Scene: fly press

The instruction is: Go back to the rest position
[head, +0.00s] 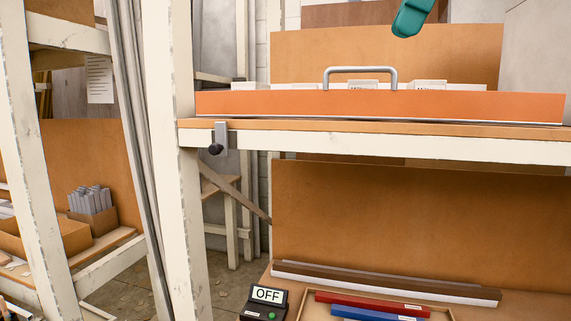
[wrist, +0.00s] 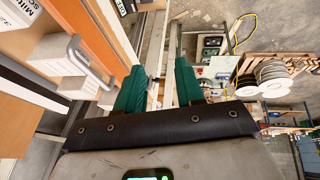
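My gripper (wrist: 160,70) shows in the wrist view with its two green fingers apart and nothing between them. In the head view one green finger of my gripper (head: 411,17) shows at the top edge, above and apart from the orange-fronted tray (head: 450,106) on the upper shelf. The tray has a grey metal handle (head: 360,71). The handle also shows in the wrist view (wrist: 75,48), left of my fingers and not touched by them.
A white shelf frame (head: 172,160) stands at the left of the tray. Below are a black box reading OFF (head: 265,298), a red bar (head: 365,303) and a blue bar (head: 370,314). In the wrist view, cable spools (wrist: 272,78) sit on a pallet at the right.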

